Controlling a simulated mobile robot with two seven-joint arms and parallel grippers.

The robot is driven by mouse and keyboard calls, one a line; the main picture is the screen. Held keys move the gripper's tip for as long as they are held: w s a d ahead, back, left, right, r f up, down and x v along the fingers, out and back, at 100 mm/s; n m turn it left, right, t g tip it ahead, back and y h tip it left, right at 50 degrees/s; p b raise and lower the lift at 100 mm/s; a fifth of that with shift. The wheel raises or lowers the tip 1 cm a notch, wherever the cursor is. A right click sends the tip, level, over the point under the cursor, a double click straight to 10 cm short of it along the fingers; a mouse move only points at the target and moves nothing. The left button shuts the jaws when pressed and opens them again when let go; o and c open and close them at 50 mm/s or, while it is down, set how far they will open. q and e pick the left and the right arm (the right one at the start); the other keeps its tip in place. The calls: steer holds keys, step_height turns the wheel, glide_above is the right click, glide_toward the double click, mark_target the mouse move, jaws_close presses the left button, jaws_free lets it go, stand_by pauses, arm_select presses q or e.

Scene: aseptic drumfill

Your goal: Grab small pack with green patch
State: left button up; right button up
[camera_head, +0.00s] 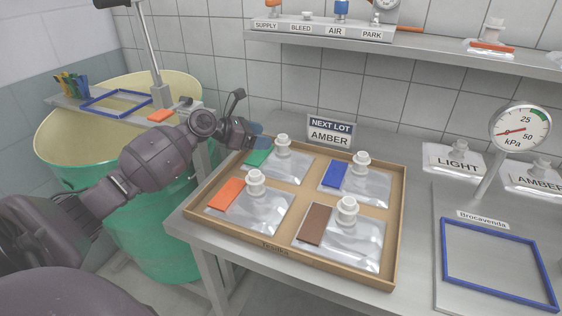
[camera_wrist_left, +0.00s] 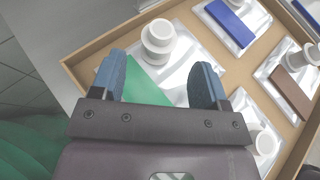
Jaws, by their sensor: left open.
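The small pack with the green patch (camera_head: 257,157) lies in the back left of the tray (camera_head: 401,215). It is a clear pouch with a white spout cap (camera_head: 283,141). My left gripper (camera_head: 262,141) is above the tray's back left edge at this pack. In the left wrist view the gripper (camera_wrist_left: 165,85) is open, its two blue fingertips apart, with the green patch (camera_wrist_left: 143,86) showing between and below them. The white cap (camera_wrist_left: 158,38) is just beyond the fingers. I cannot tell whether the fingers touch the pack. My right gripper is not in view.
The tray also holds packs with a blue patch (camera_head: 335,175), an orange patch (camera_head: 227,194) and a brown patch (camera_head: 314,223). A "NEXT LOT AMBER" sign (camera_head: 330,131) stands behind it. A gauge (camera_head: 520,131) and blue frame (camera_head: 497,262) are right. A green drum (camera_head: 160,230) is left.

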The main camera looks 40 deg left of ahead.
mark_target(278, 141)
arm_select(q)
steer(key=shift+x, duration=1.15)
steer(key=b+x, duration=0.1)
steer(key=x, duration=0.1)
steer(key=b+x, duration=0.1)
steer(key=x, duration=0.1)
steer(key=shift+f, duration=0.25)
steer(key=shift+w+d+f, duration=0.1)
steer(key=shift+w+d, duration=0.2)
steer(key=shift+w, duration=0.1)
